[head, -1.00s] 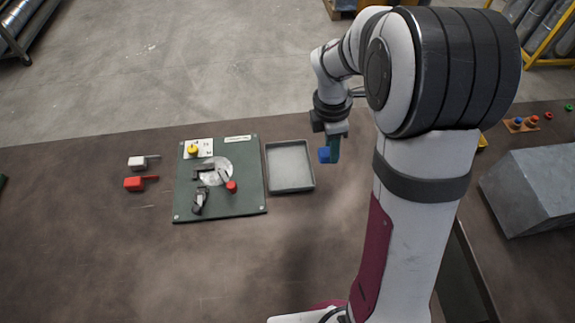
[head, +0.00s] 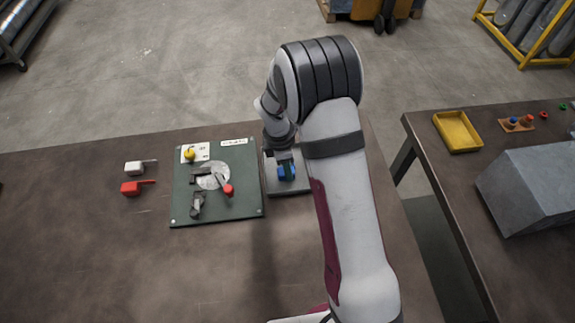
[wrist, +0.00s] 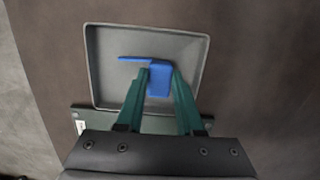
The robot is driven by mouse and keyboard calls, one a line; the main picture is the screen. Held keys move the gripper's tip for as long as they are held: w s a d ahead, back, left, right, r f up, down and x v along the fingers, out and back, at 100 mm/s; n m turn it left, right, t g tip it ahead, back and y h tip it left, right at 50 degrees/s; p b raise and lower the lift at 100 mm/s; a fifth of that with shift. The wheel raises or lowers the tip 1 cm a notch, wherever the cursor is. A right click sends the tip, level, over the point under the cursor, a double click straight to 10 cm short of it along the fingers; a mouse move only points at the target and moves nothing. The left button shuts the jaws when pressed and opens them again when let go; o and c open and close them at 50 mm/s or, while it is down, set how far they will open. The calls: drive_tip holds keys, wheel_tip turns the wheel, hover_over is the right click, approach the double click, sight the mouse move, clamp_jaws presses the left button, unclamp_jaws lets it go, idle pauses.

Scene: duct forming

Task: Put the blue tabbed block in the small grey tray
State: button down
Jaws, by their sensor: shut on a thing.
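The blue tabbed block (wrist: 159,80) is between the two green fingers of my gripper (wrist: 160,75) in the wrist view, with its thin tab pointing left. My gripper is shut on it. The small grey tray (wrist: 104,45) lies behind the block in the wrist view, and the block appears inside the tray's outline. Whether the block touches the tray floor I cannot tell. In the head view the blue block (head: 287,173) shows at my gripper over the tray (head: 290,192), which my arm partly hides.
A green board (head: 240,205) with a yellow knob, a red knob and clamps lies left of the tray. A white tabbed block (head: 134,168) and a red one (head: 131,188) lie further left. A yellow tray (head: 457,131) and a grey sloped block (head: 535,190) are on the right table.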

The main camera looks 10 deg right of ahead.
sight(282, 171)
drive_tip(key=shift+f, duration=0.15)
drive_tip(key=c, duration=0.5)
unclamp_jaws()
drive_tip(key=shift+c, duration=0.2)
drive_tip(key=s+r+m, duration=0.2)
drive_tip(key=s+r, duration=0.1)
drive_tip(key=r, duration=0.5)
drive_tip(key=s+r+m, duration=0.2)
drive_tip(key=r+m, duration=0.1)
drive_tip(key=r, duration=0.6)
drive_tip(key=s+r+m+y, duration=0.3)
drive_tip(key=s+m, duration=1.5)
drive_tip(key=s, duration=0.5)
drive_tip(key=shift+m, duration=0.4)
drive_tip(key=shift+s+a, duration=0.1)
